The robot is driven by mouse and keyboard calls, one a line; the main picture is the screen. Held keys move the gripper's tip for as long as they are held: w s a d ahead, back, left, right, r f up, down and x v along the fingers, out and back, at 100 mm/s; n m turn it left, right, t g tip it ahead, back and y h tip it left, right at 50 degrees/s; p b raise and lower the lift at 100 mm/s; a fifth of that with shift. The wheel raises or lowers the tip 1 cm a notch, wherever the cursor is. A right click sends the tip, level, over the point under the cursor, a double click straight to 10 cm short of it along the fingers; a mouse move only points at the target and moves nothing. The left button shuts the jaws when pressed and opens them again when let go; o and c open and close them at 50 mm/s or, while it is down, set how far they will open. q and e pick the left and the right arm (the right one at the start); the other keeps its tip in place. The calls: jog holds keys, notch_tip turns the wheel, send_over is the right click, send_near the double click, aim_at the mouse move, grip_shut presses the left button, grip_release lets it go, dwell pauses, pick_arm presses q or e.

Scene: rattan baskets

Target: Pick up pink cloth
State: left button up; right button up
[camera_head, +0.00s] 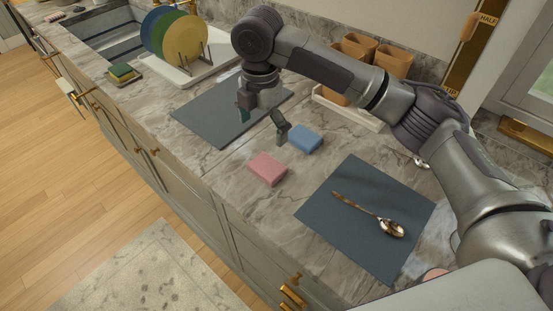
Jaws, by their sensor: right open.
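A folded pink cloth (268,169) lies on the marble counter between two dark grey mats. A folded blue cloth (305,138) lies just behind it and to its right. My right gripper (262,122) reaches in from the right and points down, to the left of the blue cloth and above and behind the pink cloth in the picture. Its fingers are spread apart, one over the far mat and one near the blue cloth, with nothing between them. My left gripper is not in the view.
A spoon (386,226) lies on the near mat (335,218). The far mat (205,118) is empty. A rack with coloured plates (185,42) stands behind it, and sponges (121,73) sit by the sink. Brown containers (392,60) stand in a white tray at the wall.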

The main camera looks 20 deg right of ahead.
jog(key=p, duration=0.1)
send_over(264, 168)
jog(key=f, duration=0.7)
jog(key=shift+s+a, duration=0.15)
jog(key=shift+s, duration=0.1)
jog(key=shift+f, duration=0.55)
jog(key=f+p, duration=0.1)
jog(key=f, duration=0.2)
jog(key=shift+w+d+f+p, duration=0.15)
jog(key=shift+d+f+p, duration=0.05)
jog(key=shift+f+p, duration=0.15)
jog(key=shift+f, duration=0.5)
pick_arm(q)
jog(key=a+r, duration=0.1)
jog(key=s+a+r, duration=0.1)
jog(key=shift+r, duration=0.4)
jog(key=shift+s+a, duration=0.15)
pick_arm(e)
jog(key=c, duration=0.6)
